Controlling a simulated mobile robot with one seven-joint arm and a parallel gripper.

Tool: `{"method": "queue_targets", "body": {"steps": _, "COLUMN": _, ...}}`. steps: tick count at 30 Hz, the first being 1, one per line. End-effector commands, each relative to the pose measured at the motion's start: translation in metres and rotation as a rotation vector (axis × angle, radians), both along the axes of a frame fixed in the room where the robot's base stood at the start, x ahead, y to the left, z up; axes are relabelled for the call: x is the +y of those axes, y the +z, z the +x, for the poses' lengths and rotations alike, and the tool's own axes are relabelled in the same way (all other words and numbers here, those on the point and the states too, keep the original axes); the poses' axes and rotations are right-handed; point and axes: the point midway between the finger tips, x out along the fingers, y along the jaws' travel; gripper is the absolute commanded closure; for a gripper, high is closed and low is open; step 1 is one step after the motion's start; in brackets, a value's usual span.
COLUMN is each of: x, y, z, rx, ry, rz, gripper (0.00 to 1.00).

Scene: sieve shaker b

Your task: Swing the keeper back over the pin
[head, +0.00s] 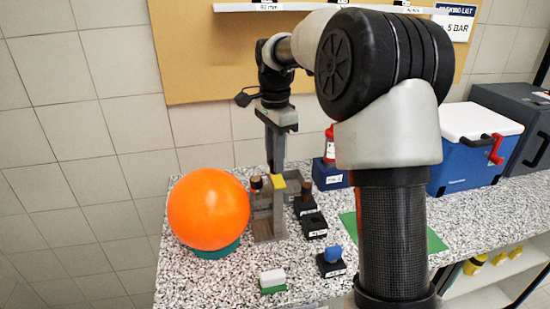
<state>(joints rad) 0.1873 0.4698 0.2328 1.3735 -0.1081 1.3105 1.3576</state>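My gripper (276,165) points down over the counter, with its tips just above or at a small yellow piece (279,183). The yellow piece sits at the top of a grey-brown upright fixture (268,226); it may be the keeper, but it is too small to be sure. I cannot tell which of these is the pin. The finger gap and any contact with the yellow piece are not clear.
A large orange ball (208,208) on a teal base stands close left of the fixture. Black blocks (314,227), a blue-topped block (332,258) and a white-green block (272,280) lie right and in front. A blue cooler (472,150) stands farther right.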

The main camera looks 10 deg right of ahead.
Motion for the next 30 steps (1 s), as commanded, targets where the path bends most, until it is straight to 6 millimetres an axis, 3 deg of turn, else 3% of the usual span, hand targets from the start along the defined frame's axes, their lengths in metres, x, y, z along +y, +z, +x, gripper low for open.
{"method": "queue_targets", "body": {"steps": 14, "x": 0.0006, "y": 0.0029, "z": -0.0001, "rx": 0.001, "ry": -0.144, "rz": -0.001, "gripper": 1.00}}
{"method": "queue_targets", "body": {"steps": 30, "x": 0.0005, "y": 0.0042, "z": 0.0001, "rx": 0.000, "ry": -0.640, "rz": -0.002, "gripper": 1.00}}
